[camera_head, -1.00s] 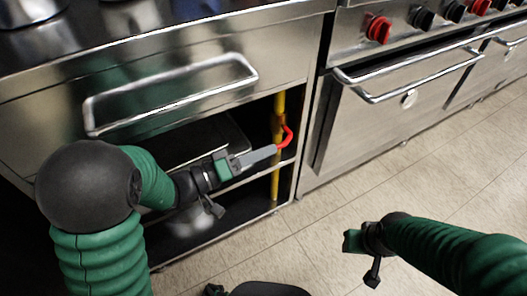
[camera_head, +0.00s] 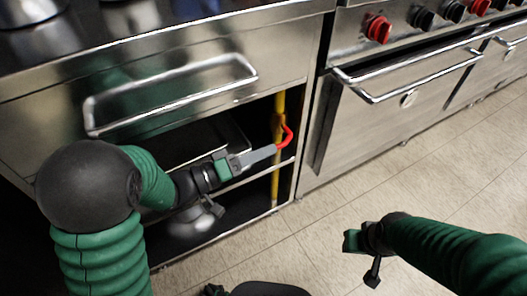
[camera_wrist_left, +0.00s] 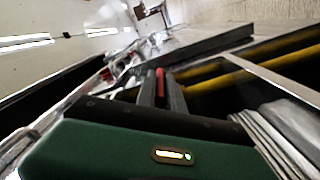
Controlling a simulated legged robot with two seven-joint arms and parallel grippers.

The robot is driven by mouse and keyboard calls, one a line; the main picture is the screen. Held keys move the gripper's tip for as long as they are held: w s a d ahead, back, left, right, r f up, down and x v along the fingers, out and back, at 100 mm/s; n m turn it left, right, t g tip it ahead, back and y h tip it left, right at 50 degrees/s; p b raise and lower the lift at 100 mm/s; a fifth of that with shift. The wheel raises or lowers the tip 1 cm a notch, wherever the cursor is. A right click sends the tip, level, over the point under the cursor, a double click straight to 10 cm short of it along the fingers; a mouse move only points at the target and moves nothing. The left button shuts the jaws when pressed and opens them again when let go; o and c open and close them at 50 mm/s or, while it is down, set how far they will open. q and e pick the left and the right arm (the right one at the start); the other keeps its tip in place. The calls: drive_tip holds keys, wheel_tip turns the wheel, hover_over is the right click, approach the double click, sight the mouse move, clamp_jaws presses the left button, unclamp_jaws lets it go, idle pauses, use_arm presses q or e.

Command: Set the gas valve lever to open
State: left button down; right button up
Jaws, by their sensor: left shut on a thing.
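The red gas valve lever (camera_head: 288,136) sits on a vertical yellow gas pipe (camera_head: 275,183) inside the open cabinet bay. The lever curves out to the right of the pipe. My left gripper (camera_head: 272,151) reaches in from the left and is shut on the lever's lower end. In the left wrist view the red lever (camera_wrist_left: 160,76) shows between the two grey fingers, and the yellow pipe (camera_wrist_left: 222,80) runs to the right. My right gripper (camera_head: 352,241) is low over the floor, away from the valve; its fingertips are not clear.
A steel drawer front with a bar handle (camera_head: 172,92) hangs above the bay. A shelf edge (camera_head: 262,174) crosses the bay below the gripper. An oven (camera_head: 400,112) with red and black knobs stands right. The tiled floor (camera_head: 450,170) is clear.

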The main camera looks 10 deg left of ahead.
use_arm(q)
drive_tip(key=shift+f, duration=0.1)
wheel_tip(320, 180, up, 3)
drive_tip(key=g+y+p, duration=0.1)
drive_tip(key=y+p, duration=0.1)
drive_tip(key=p, duration=0.3)
drive_tip(key=shift+w+f, duration=0.1)
drive_tip(key=shift+f, duration=0.05)
drive_tip(key=shift+f+g, duration=0.1)
drive_tip(key=shift+g, duration=0.2)
drive_tip(key=shift+f, duration=0.15)
drive_tip(key=c, duration=1.5)
unclamp_jaws()
drive_tip(key=shift+o, duration=0.2)
drive_tip(key=p+v, duration=0.4)
drive_tip(key=v, duration=1.2)
drive_tip(key=shift+s+a+r+p, duration=0.2)
drive_tip(key=shift+s+r+p, duration=0.05)
drive_tip(key=shift+p, duration=0.15)
